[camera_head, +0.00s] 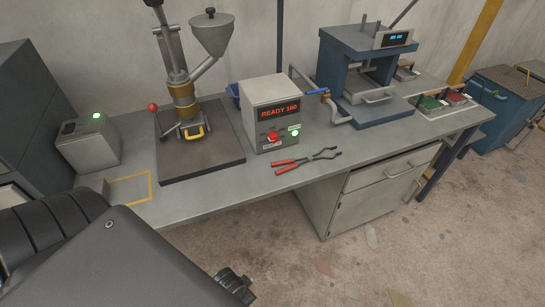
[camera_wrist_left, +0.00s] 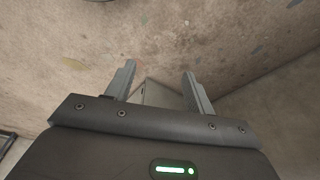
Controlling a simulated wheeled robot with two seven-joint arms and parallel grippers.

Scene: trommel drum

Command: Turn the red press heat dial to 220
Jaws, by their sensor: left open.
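The press heat box (camera_head: 275,110) is a grey controller on the workbench, with a red display (camera_head: 279,112) reading "READY 160". The red dial (camera_head: 273,136) is on its front below the display, beside a lit green button (camera_head: 295,132). In the head view my left arm fills the lower left, and its gripper fingers do not show there. In the left wrist view my left gripper (camera_wrist_left: 158,82) is open and empty, with the floor and a pale cabinet-like shape beyond it. It is apart from the dial. My right gripper is in neither view.
Red-handled tongs (camera_head: 305,160) lie in front of the box. A hopper press (camera_head: 185,100) on a dark plate stands left, and a blue press (camera_head: 365,75) stands right. A small grey box (camera_head: 87,145) with a green light is far left. The bench (camera_head: 215,197) front edge is clear.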

